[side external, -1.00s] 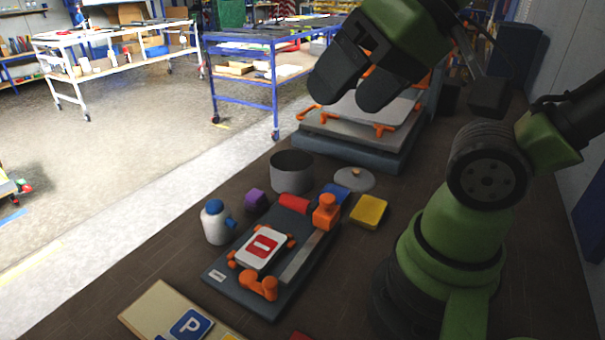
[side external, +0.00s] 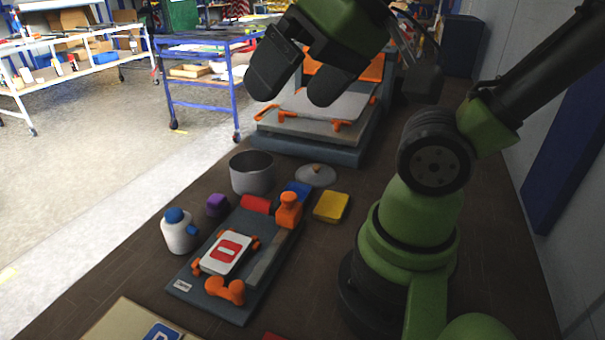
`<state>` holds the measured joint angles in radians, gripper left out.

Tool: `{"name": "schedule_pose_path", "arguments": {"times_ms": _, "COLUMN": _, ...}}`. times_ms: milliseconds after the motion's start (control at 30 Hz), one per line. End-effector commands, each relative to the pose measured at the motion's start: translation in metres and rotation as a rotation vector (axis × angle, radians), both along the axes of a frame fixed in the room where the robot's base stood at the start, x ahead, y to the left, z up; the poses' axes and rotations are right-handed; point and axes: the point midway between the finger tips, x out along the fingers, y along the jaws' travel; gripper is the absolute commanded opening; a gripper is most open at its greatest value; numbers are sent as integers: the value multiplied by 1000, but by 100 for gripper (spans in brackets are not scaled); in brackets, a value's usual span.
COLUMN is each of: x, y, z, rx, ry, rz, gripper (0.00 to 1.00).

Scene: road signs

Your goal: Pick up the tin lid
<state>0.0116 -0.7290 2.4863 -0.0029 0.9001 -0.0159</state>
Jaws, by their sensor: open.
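The tin lid (side external: 316,176) is a round grey disc with a small tan knob on top. It lies on the dark table, just right of the open grey tin (side external: 252,173). My gripper (side external: 293,92) is open and empty. Its two dark fingers hang high above the table, and in the picture they appear above the lid and tin, in front of the machine at the back. No part of the lid is covered by the gripper.
A blue block (side external: 298,191), yellow block (side external: 331,207), red block (side external: 257,204) and purple block (side external: 217,206) lie near the lid. A grey fixture (side external: 262,272) with orange clamps holds a sign. A white bottle (side external: 179,234) stands left. An orange-clamped machine (side external: 300,148) stands behind.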

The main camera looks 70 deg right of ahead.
Motion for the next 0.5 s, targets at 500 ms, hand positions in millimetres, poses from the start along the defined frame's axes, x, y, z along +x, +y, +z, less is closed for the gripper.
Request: {"name": "schedule_pose_path", "arguments": {"times_ms": 500, "x": 115, "y": -142, "z": -43, "rx": -286, "ry": 313, "rz": 89, "gripper": 100}}
